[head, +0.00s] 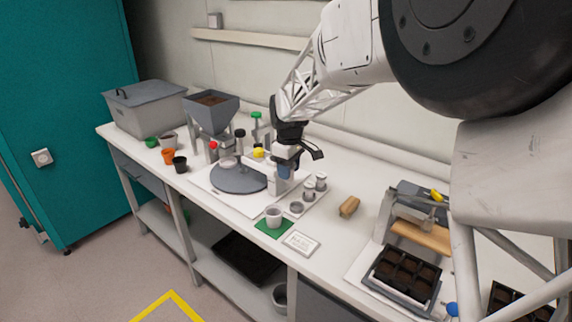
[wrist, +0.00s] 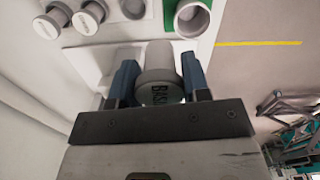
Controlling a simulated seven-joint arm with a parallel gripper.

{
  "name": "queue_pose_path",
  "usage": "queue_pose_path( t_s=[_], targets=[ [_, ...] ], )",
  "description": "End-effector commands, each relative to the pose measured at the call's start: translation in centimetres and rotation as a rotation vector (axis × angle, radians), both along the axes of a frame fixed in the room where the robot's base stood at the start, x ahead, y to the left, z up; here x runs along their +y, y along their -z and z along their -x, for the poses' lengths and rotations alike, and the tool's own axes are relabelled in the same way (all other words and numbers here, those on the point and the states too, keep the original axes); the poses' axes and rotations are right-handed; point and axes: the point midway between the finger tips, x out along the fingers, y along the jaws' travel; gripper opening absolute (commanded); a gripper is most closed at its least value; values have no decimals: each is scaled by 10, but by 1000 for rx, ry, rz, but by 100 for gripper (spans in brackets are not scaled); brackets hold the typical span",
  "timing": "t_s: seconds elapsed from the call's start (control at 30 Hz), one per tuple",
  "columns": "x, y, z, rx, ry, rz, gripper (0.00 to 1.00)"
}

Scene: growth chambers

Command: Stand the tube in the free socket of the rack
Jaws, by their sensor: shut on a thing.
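My gripper (head: 285,168) is over the bench beside the rack. In the wrist view its two blue fingers (wrist: 158,82) are shut on a grey tube (wrist: 157,58) with dark lettering on its end, only partly readable. The fingers and arm hide the tube in the head view. The white rack (head: 314,201) holds two capped tubes (head: 321,181) towards the back. A round open socket (head: 296,208) is at its front end, and it also shows in the wrist view (wrist: 132,8). The held tube is apart from that socket.
A grey round plate (head: 238,180) with capped posts is left of my gripper.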

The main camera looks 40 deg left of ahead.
Motion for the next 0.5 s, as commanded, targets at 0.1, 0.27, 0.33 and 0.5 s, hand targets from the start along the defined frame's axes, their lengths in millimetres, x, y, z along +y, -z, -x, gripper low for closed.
queue_pose_path(
  t_s=[0.1, 0.27, 0.33, 0.5],
  targets=[
    [1, 22, -18, 1, 3, 1, 20],
    [3, 48, -36, 3, 1, 1, 20],
    [3, 55, -42, 1, 1, 0, 20],
    [3, 62, -48, 1, 1, -1, 20]
  ],
)
